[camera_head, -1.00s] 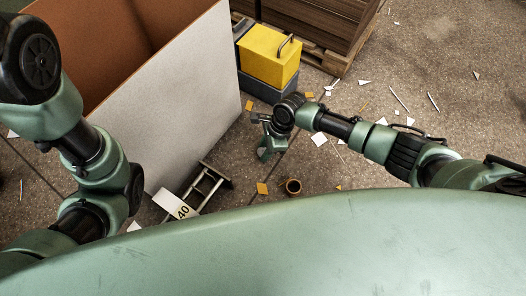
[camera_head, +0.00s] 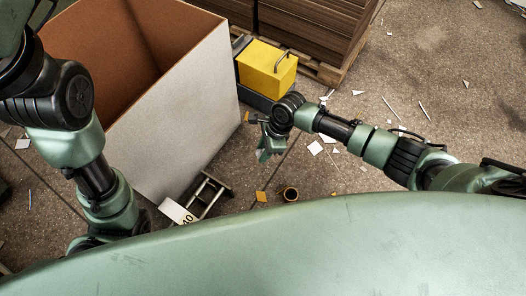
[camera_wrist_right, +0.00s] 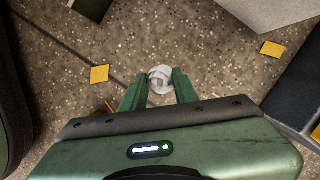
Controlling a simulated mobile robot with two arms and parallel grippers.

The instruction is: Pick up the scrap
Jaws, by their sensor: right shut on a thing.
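A pale, crumpled, ring-like scrap (camera_wrist_right: 161,78) sits between the green fingertips of my right gripper (camera_wrist_right: 159,88) in the right wrist view. The fingers are shut on it from both sides, over the speckled floor. In the head view my right gripper (camera_head: 264,155) points down beside the big box, and the scrap cannot be made out there. My left arm comes in at the left, but its gripper is out of the picture.
A large open box (camera_head: 190,110), white outside and brown inside, stands left of my right gripper. A yellow box (camera_head: 266,68) and a pallet of brown sheets (camera_head: 310,30) stand behind. Paper bits litter the floor at right.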

